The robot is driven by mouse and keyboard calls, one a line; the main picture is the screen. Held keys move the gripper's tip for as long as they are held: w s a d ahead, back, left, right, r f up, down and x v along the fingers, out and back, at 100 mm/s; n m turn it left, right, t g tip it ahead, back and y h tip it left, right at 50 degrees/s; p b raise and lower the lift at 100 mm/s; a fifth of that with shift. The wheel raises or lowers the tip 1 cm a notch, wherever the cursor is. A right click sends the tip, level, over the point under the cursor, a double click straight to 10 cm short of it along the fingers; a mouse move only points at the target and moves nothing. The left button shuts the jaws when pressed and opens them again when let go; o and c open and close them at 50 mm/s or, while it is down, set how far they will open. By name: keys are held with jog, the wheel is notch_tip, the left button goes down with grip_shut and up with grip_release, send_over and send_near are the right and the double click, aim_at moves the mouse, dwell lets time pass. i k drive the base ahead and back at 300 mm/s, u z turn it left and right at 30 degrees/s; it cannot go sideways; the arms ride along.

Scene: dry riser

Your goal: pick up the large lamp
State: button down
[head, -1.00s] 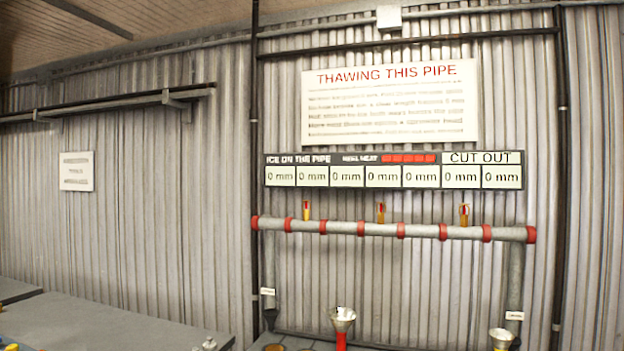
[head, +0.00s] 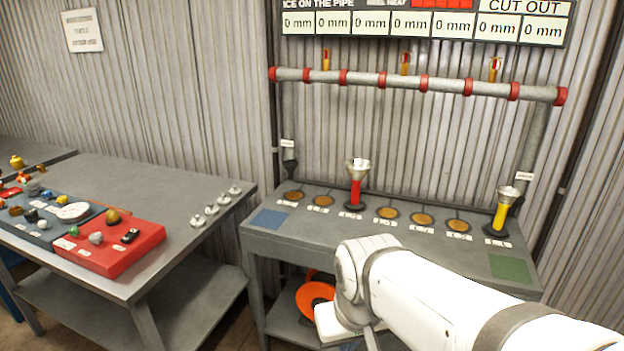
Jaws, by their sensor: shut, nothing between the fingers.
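Two lamp-like things with flared silver heads stand upright on the bench (head: 350,228) under the pipe. One has a red body (head: 355,192) and stands left of the bench's middle. The other has a yellow body (head: 501,214) and stands near the right end. I cannot tell for sure which is the large lamp; they look close in size. My white arm reaches in from the lower right, in front of the bench, and its end bends down toward the bottom edge. My gripper's fingers do not show. Neither lamp is held.
Several round brown discs (head: 386,213) lie along the bench, with a blue patch (head: 270,219) and a green patch (head: 510,267). An orange round thing (head: 314,299) is on the lower shelf. The left table (head: 150,188) holds a red tray (head: 108,256) and small items. A pipe (head: 440,86) runs above.

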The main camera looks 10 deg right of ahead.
aim_at(357, 169)
jog(key=z, duration=0.05)
jog(key=k, duration=0.6)
jog(key=u, duration=0.2)
jog(key=i, duration=1.2)
jog(key=z, duration=0.65)
jog(key=i, duration=0.85)
jog(key=z, duration=0.65)
